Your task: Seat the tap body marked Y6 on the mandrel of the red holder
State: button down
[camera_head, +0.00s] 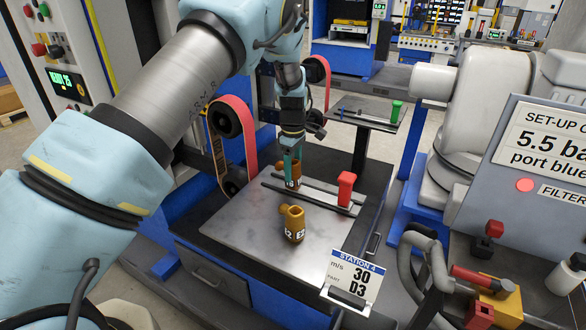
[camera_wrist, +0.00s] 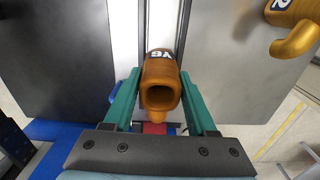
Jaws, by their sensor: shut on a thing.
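The brass tap body marked Y6 (camera_wrist: 161,75) is between the teal fingers of my gripper (camera_wrist: 160,108) in the wrist view, its round open mouth towards the camera and its label upside down. In the head view my gripper (camera_head: 291,163) points down over the dark rails, shut on this tap body (camera_head: 293,181), which is partly hidden by the fingers. Whether it touches the rails or hangs just above, I cannot tell. The red holder (camera_head: 346,188) appears as an upright red block at the right end of the rails. I cannot make out its mandrel.
A second brass tap body (camera_head: 294,224) stands on the metal plate (camera_head: 235,215), in front of the rails; it also shows in the wrist view (camera_wrist: 295,25). A Station 4 sign (camera_head: 354,276) stands at the front corner. A green block (camera_head: 396,111) stands on a small stand behind.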

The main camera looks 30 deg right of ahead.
jog(key=shift+f, duration=0.1)
jog(key=shift+c, duration=0.6)
grip_release()
notch_tip(320, 180, up, 11)
jog(key=b, duration=0.2)
jog(key=shift+b, duration=0.4)
jog(key=shift+f, duration=0.1)
